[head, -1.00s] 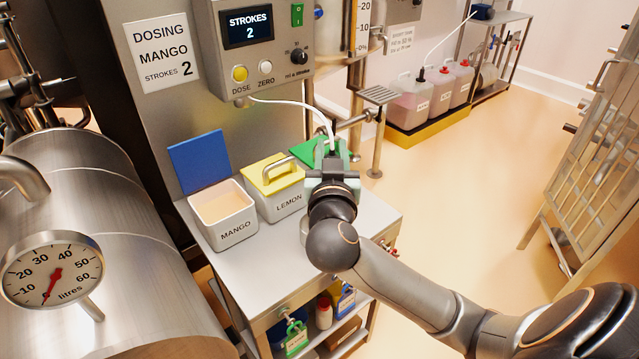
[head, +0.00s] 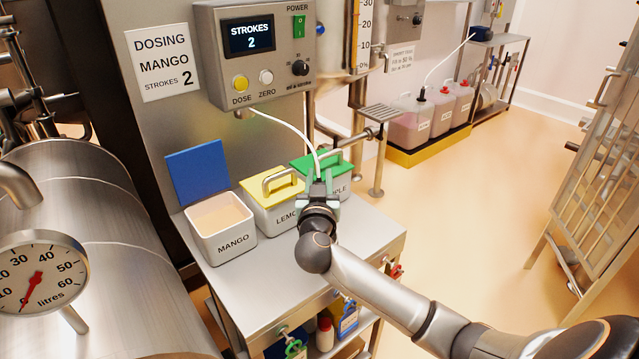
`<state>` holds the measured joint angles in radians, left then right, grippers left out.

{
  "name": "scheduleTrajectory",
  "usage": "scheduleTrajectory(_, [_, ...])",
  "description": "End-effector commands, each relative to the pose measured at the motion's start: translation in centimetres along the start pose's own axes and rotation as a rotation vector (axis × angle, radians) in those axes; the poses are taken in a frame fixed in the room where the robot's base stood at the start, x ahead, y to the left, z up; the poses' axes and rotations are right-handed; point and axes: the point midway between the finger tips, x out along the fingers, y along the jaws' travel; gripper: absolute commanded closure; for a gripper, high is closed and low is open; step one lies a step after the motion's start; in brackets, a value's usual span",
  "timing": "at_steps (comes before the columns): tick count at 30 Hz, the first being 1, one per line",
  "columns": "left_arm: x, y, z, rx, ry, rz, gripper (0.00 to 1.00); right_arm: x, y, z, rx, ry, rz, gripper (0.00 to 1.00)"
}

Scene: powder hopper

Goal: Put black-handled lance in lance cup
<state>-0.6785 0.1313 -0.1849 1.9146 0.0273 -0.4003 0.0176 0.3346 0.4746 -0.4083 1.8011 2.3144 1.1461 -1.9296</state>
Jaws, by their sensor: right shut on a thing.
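My right gripper (head: 318,192) is shut on the black-handled lance, in front of the bins at the middle of the bench. Only a small dark part of the lance (head: 317,184) shows between the fingers; its lower end is hidden by my gripper and wrist. A white hose (head: 290,131) runs from the lance up to the underside of the dosing box. I cannot make out the lance cup. My left gripper is not in view.
The open MANGO bin (head: 222,232) holds pale powder; its blue lid (head: 197,170) stands behind it. The yellow-lidded LEMON bin (head: 268,196) and a green-lidded bin (head: 335,170) are close to my gripper. The bench top (head: 270,268) is bare in front. The dosing box (head: 262,50) reads STROKES 2.

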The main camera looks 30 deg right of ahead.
Motion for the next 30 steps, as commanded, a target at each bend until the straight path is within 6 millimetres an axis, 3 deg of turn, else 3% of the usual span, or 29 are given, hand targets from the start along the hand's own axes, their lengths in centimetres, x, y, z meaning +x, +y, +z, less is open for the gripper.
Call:
scheduleTrajectory(11, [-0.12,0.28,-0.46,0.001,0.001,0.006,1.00,0.03,0.03,0.28,0.001,0.005,0.001,1.00])
scheduleTrajectory(12, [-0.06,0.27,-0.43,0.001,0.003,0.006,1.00,0.01,0.02,0.48,0.001,0.003,0.000,0.64])
scheduleTrajectory(19, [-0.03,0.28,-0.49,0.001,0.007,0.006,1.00,0.01,0.02,0.48,0.001,0.002,0.000,0.38])
scheduleTrajectory(30, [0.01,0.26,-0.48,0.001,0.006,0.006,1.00,-0.54,-0.05,0.23,0.000,0.001,-0.002,0.37])
